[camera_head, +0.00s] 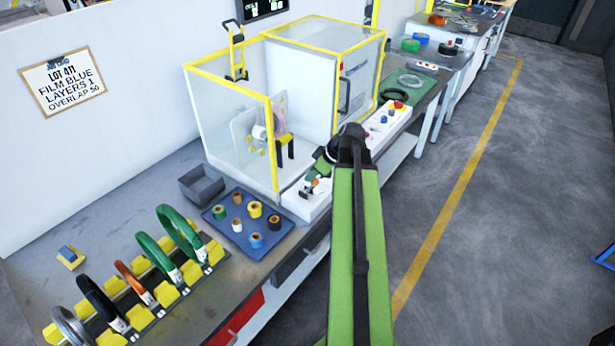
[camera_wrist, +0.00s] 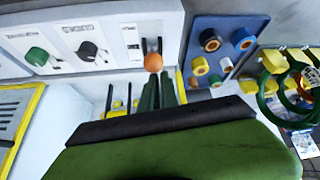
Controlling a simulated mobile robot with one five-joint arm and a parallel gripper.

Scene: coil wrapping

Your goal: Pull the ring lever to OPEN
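The ring lever, with an orange ball knob (camera_wrist: 153,62), stands on the white control panel (camera_wrist: 112,40) in the wrist view. In the head view its small orange knob (camera_head: 315,183) shows on the white ledge at the front of the machine. My gripper (camera_wrist: 157,80) has its dark green fingers close together, with their tips right at the knob. Whether they touch or grip it I cannot tell. In the head view my gripper (camera_head: 322,166) is just above the lever, partly hidden by my own arm. The lever's label is too small to read.
A blue tray (camera_head: 219,214) with several tape rolls lies left of the lever, with a grey bin (camera_head: 201,185) behind it. A rack (camera_head: 163,320) of coils stands at the front left. The clear-walled, yellow-framed machine enclosure (camera_head: 228,120) rises behind the lever. Dark and green knobs (camera_wrist: 88,51) sit beside it.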

